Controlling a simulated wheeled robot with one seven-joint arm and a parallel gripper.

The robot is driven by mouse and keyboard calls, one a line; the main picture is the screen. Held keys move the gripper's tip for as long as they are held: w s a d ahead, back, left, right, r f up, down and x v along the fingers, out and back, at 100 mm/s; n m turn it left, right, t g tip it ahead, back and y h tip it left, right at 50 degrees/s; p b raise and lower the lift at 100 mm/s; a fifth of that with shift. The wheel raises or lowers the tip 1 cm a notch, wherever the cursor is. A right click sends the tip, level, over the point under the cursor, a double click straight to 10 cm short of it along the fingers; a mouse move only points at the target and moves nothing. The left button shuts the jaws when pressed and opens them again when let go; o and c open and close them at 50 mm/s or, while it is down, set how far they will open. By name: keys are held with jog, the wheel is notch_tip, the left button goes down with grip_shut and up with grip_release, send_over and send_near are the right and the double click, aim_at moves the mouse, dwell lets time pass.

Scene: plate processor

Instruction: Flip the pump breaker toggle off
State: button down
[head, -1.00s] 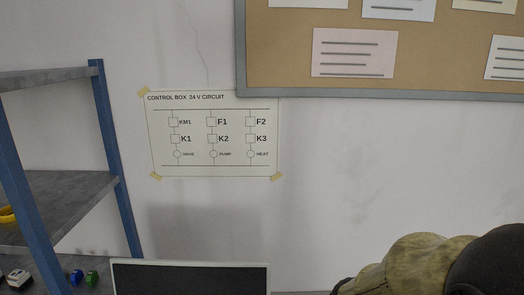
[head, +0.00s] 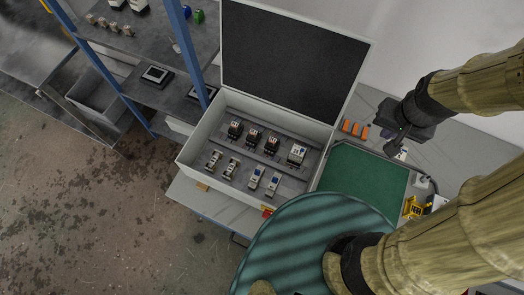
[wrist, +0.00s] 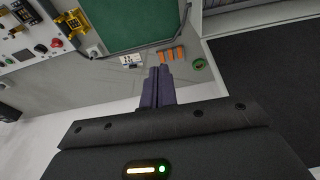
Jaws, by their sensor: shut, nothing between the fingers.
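The open control box (head: 190,158) stands on the bench in the head view, its dark-lined lid (head: 290,55) raised at the back. Inside are a back row of dark devices (head: 252,137) and a front row of pale devices. Two front devices at the right, one (head: 255,177) and its neighbour (head: 272,184), show small blue parts. I cannot tell which device is the pump breaker, nor its toggle position. My gripper (wrist: 160,72) is shut and empty, to the right of the box and above the bench; the wrist view shows its fingers together, apart from any device.
A green mat (head: 355,172) lies right of the box. Orange pieces (head: 354,129) lie behind it; a yellow item (head: 413,207) is at its right. A round teal surface (head: 300,245) covers the front foreground. A blue-post shelf (head: 185,50) stands left; open floor lies front left.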

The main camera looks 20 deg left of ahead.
aim_at(257, 172)
jog(key=w+a+f+g+p, duration=0.1)
jog(key=a+f, duration=0.2)
jog(key=a, duration=0.4)
jog(key=a+f+g, duration=0.1)
jog(key=a+f, duration=0.2)
jog(key=a, duration=0.4)
jog(key=s+a+f+g+p, duration=0.1)
jog(key=s+a+f, duration=0.2)
jog(key=a, duration=0.3)
jog(key=s+a+f, duration=0.4)
jog(key=a+f, duration=0.2)
jog(key=a, duration=0.1)
jog(key=shift+s+a+f+g+p, duration=0.25)
jog(key=shift+s+a+g+p, duration=0.05)
jog(key=shift+g+p, duration=0.1)
jog(key=shift+f, duration=0.1)
jog(key=f+b, duration=0.3)
jog(key=s+f+b, duration=0.1)
jog(key=f+b, duration=0.5)
jog(key=f, duration=0.1)
jog(key=shift+s+f, duration=0.1)
jog(key=shift+s, duration=0.05)
jog(key=s+r, duration=0.2)
jog(key=s, duration=0.1)
jog(key=shift+s+r+p, duration=0.15)
jog(key=shift+s+p, duration=0.1)
jog(key=shift+p, duration=0.1)
jog(key=shift+w, duration=0.2)
